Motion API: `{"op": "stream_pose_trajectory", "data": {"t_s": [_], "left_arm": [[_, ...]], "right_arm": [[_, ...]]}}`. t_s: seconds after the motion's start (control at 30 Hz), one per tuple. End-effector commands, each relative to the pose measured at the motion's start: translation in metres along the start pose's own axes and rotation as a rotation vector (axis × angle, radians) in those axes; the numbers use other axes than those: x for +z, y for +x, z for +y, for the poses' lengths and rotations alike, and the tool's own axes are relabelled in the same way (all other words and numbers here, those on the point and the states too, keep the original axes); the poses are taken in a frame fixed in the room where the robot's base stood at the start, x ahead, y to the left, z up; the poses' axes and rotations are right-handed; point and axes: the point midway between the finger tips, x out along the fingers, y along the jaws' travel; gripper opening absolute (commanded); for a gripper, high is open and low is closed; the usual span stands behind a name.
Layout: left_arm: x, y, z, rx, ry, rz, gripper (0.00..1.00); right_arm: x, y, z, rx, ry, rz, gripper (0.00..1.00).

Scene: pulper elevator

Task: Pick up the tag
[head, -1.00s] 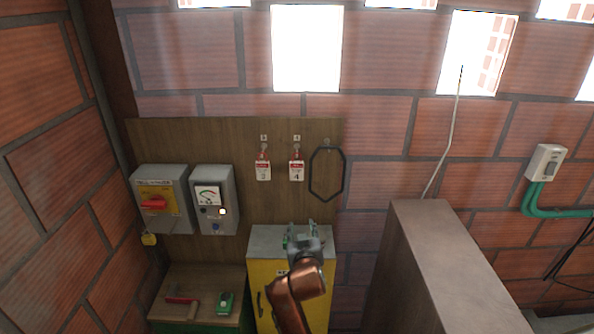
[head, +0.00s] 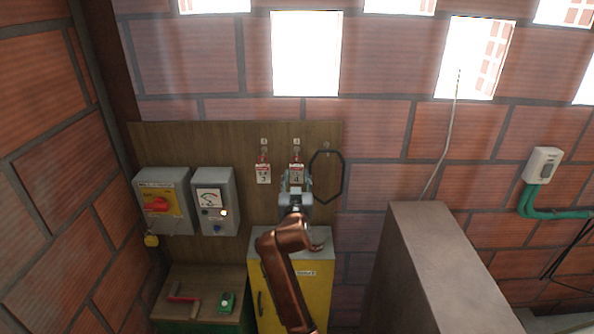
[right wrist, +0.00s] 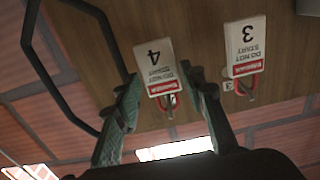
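Two red and white tags hang on hooks on a wooden board. Tag 3 (head: 263,174) is at left and tag 4 (head: 297,173) at right; in the right wrist view, upside down, tag 4 (right wrist: 153,66) and tag 3 (right wrist: 246,47) read "DO NOT START". My right gripper (head: 296,183) is in front of and just below tag 4. In the right wrist view its open fingers (right wrist: 165,88) stand either side of tag 4's lower-pictured red part, the right finger close to its edge. Whether they touch it I cannot tell. My left gripper is out of view.
A black loop (head: 327,176) hangs right of tag 4. A red-handled switch box (head: 165,202) and a meter box (head: 215,203) are at left. A yellow cabinet (head: 312,290) stands below; a low bench (head: 190,283) holds tools. A brown partition (head: 440,270) stands right.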

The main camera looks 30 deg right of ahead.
Motion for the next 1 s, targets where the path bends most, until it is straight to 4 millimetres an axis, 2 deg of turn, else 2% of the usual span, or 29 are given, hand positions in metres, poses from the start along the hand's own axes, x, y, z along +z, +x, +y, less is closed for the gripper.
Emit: {"op": "stream_pose_trajectory", "data": {"t_s": [0.1, 0.3, 0.67, 1.0], "left_arm": [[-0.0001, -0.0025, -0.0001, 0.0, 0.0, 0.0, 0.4], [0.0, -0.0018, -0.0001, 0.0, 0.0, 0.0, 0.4], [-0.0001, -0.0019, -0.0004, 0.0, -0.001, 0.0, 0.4], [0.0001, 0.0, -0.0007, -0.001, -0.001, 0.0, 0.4]], "right_arm": [[0.0002, 0.0073, 0.0003, 0.0, 0.001, 0.0, 0.38], [0.0012, 0.0076, -0.0001, -0.001, 0.001, 0.0, 0.38], [0.0013, 0.0075, -0.0001, -0.001, 0.001, -0.001, 0.14], [-0.0028, 0.0075, -0.0004, -0.001, 0.002, 0.001, 0.14]]}}
